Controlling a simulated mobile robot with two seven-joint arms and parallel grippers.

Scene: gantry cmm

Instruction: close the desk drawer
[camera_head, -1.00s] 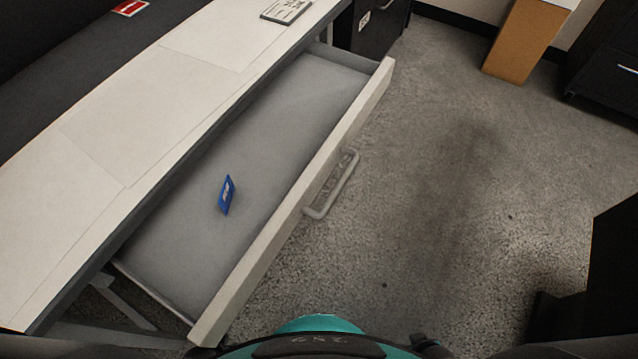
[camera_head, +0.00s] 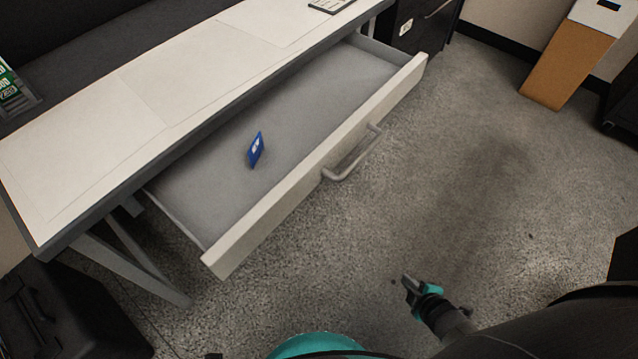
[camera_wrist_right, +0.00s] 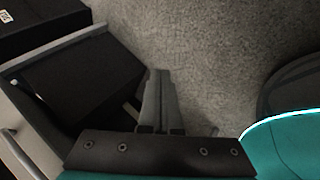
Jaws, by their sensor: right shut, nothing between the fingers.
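The desk drawer (camera_head: 325,157) is pulled well out from under the white desk top (camera_head: 191,65). Its pale front carries a grey bar handle (camera_head: 352,156). A small blue packet (camera_head: 256,150) stands tilted inside on the drawer floor. My right gripper (camera_head: 406,283) is over the floor, below and right of the drawer front, clear of it. Its fingers (camera_wrist_right: 160,88) are shut and empty in the right wrist view. My left gripper is not in view.
A dark cabinet (camera_head: 425,27) stands beyond the drawer's far end. A tan box (camera_head: 566,65) stands at the upper right. A black case (camera_head: 75,315) lies at the lower left, near the desk leg (camera_head: 140,268). The grey floor right of the drawer is open.

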